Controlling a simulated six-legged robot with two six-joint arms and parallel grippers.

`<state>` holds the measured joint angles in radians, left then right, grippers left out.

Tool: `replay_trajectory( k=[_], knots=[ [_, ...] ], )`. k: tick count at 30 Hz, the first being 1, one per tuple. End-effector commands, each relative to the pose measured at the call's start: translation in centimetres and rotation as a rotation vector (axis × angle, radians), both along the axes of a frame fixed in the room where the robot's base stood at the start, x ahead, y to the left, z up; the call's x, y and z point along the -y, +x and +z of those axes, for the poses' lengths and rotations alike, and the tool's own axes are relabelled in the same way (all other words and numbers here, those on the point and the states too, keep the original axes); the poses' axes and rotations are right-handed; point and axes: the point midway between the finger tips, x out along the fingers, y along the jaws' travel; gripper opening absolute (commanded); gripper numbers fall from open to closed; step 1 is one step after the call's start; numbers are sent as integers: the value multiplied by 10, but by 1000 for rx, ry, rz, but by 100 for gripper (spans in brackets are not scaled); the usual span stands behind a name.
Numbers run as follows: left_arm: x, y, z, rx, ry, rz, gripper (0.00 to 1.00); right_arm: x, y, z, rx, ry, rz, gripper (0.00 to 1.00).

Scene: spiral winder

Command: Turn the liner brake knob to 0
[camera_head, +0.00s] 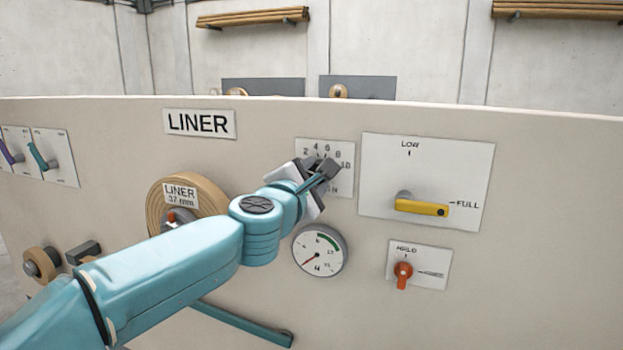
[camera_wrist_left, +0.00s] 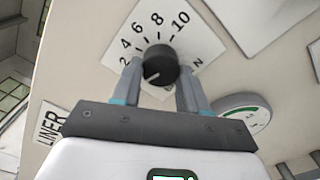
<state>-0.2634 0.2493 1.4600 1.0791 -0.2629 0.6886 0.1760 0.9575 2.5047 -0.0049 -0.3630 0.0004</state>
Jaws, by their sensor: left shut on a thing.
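The liner brake knob (camera_wrist_left: 160,63) is round and black, on a white plate (camera_wrist_left: 195,38) marked 2, 4, 6, 8, 10. In the left wrist view a small pale mark shows on the knob's lower left part. The lower part of the plate's scale is hidden behind my fingers, and I see no 0 mark. My left gripper (camera_wrist_left: 160,85) has one finger on each side of the knob and is shut on it. In the head view my left gripper (camera_head: 322,170) covers most of the knob and part of the plate (camera_head: 345,152). My right gripper is not in view.
Right of the plate is a larger panel (camera_head: 470,165) with a yellow lever (camera_head: 422,207) at FULL. Below are a round gauge (camera_head: 320,251) and a red knob (camera_head: 403,275). The LINER sign (camera_head: 199,123) and a tan roll (camera_head: 158,205) are to the left.

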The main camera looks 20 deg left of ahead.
Motion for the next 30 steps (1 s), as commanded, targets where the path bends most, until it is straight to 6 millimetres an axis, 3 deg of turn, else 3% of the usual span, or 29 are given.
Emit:
replay_trajectory(
  k=[12, 13, 15, 25, 30],
  knots=[
    [0, 0, 0, 0, -13, -1, 13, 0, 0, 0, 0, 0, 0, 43],
    [0, 0, 0, 0, -13, -1, 46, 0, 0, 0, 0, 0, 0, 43],
    [0, 0, 0, 0, -13, -1, 69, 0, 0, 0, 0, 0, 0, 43],
    [0, -2, 0, 0, -10, 0, 69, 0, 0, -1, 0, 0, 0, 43],
    [-1, -26, -1, 2, -10, 0, 69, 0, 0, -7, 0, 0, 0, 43]
  ],
)
